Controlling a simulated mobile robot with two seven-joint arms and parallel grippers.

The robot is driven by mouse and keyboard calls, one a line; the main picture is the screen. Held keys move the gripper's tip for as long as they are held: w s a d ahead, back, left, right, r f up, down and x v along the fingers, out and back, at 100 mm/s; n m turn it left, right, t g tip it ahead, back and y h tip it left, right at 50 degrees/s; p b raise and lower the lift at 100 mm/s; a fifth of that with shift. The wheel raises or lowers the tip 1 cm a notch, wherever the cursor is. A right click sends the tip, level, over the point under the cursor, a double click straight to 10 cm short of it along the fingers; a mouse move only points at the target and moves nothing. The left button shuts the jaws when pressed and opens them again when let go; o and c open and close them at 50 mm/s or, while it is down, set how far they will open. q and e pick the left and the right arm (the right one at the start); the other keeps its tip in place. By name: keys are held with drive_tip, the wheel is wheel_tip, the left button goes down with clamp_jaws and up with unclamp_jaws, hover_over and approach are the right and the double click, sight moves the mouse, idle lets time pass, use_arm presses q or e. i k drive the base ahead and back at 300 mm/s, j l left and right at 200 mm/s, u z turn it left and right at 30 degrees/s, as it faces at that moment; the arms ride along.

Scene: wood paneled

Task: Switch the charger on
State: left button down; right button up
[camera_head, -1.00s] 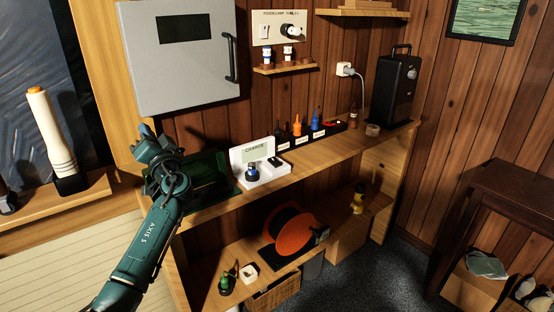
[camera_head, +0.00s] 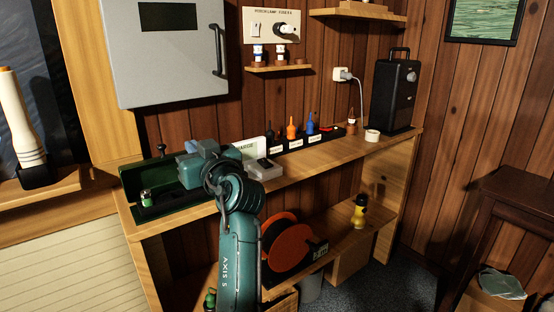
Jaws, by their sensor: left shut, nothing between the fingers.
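The charger (camera_head: 265,170) is a white box with a raised lettered back panel, standing on the wooden bench. A dark part shows on its right side. Its left side is hidden behind my arm and gripper, and I cannot see a switch or its state. My left gripper (camera_head: 200,165) is shut and empty. It is in front of and left of the charger, over the right side of an open green case. Its fingertips are not clearly visible, and I cannot tell whether it touches anything. My right gripper is not in view.
The green case (camera_head: 132,183) holds a small green-and-white cylinder (camera_head: 147,197). Several coloured bottles (camera_head: 291,130) stand in a rack behind the charger. A black box (camera_head: 392,95) stands far right. An orange disc (camera_head: 290,248) is on the lower shelf. The bench front right is clear.

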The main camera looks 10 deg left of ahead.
sight(264, 163)
drive_tip(key=i+l, duration=0.65)
drive_tip(key=l, duration=0.2)
